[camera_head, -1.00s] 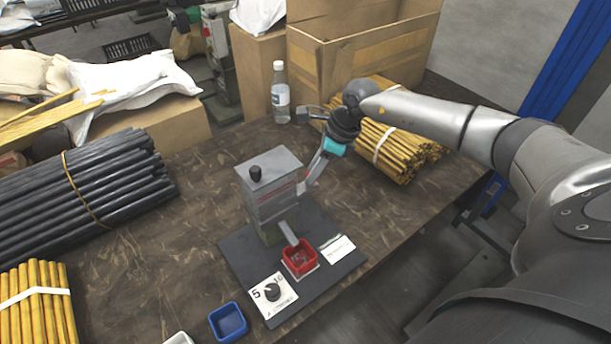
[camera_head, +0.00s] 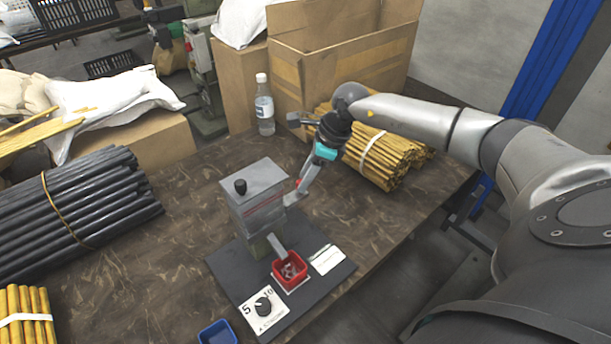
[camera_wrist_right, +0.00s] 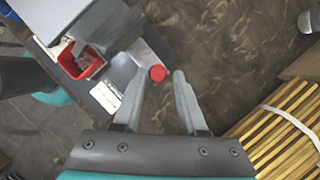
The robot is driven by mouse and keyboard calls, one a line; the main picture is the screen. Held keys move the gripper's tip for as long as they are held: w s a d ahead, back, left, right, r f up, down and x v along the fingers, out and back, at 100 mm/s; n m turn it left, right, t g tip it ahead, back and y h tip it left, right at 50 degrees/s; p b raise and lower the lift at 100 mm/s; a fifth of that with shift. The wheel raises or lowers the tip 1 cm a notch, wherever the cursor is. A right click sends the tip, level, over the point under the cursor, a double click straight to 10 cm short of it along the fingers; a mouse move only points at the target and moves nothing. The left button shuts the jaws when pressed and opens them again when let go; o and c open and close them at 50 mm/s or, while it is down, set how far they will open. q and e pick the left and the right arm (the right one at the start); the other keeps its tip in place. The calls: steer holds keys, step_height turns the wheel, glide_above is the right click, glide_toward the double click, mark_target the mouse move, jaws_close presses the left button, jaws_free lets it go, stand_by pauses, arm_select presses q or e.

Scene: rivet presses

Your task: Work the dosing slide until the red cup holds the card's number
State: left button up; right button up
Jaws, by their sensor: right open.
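The grey dosing box (camera_head: 258,200), with a black knob on top, stands on a dark base plate (camera_head: 230,268). Its chute (camera_head: 277,246) slopes down to the red cup (camera_head: 290,271), which holds some pale pieces; I cannot count them. A white card (camera_head: 327,259) lies right of the cup; its print is too small to read. My right gripper (camera_head: 296,196) is at the box's right side. In the right wrist view the right gripper (camera_wrist_right: 168,76) is open, with a round red knob (camera_wrist_right: 157,73) at its left fingertip. My left gripper is not in view.
A dial plate (camera_head: 263,307) marked 5 and 10 sits at the plate's front. A blue bin (camera_head: 217,333) is at the bottom edge. Yellow rods (camera_head: 385,155), a bottle (camera_head: 264,105) and a cardboard box (camera_head: 340,70) stand behind; black rods (camera_head: 75,210) lie left.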

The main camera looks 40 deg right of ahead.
steer(key=p+v, duration=0.1)
steer(key=v, duration=1.3)
steer(key=shift+s+r+p, duration=0.2)
steer(key=shift+r+p, duration=0.15)
steer(key=shift+p, duration=0.05)
steer(key=shift+d, duration=0.1)
